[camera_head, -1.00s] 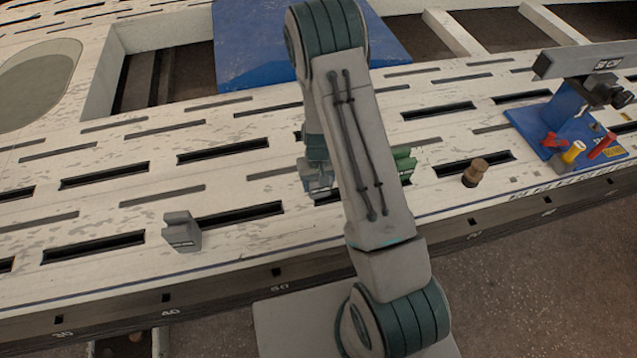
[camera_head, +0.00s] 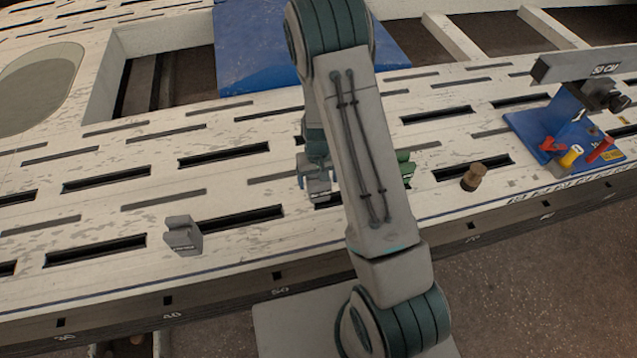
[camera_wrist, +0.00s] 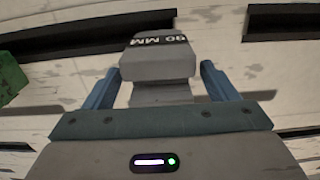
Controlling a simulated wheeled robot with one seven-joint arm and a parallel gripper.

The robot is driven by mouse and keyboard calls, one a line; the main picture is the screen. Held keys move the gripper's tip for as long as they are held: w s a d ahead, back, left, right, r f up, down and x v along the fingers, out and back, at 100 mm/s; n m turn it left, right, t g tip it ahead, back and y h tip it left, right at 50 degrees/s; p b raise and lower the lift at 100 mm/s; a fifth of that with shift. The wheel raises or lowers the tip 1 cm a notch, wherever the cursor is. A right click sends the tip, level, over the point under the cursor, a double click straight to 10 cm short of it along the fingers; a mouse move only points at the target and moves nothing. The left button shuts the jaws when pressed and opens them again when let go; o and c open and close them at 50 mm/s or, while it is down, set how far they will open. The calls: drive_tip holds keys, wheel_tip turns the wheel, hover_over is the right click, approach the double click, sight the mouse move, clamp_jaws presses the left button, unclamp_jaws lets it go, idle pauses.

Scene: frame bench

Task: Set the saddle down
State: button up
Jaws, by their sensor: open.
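The fingers are open, with a visible gap on each side of the saddle. In the head view my gripper (camera_head: 316,176) is low over the bench, partly behind my arm, and the saddle (camera_head: 321,190) shows just under it. Its underside contact is hard to see.
Another grey block (camera_head: 182,235) stands on the bench (camera_head: 110,265) at left. A green object (camera_head: 405,166) is partly behind my arm; green also shows at the wrist view's left edge. A brown knob (camera_head: 474,177) and a blue-based fixture (camera_head: 570,135) stand at right.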

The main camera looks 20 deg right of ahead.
drive_tip(key=s+r+p, duration=0.1)
drive_tip(key=s+r, duration=0.3)
drive_tip(key=r, duration=0.8)
drive_tip(key=s+r+p, duration=0.1)
drive_tip(key=s+r, duration=0.3)
drive_tip(key=r, duration=0.7)
drive_tip(key=s+r+t, duration=0.1)
drive_tip(key=s+r, duration=0.6)
drive_tip(key=s, duration=0.5)
drive_tip(key=shift+s+d+r, duration=0.2)
drive_tip(key=shift+s+r, duration=0.1)
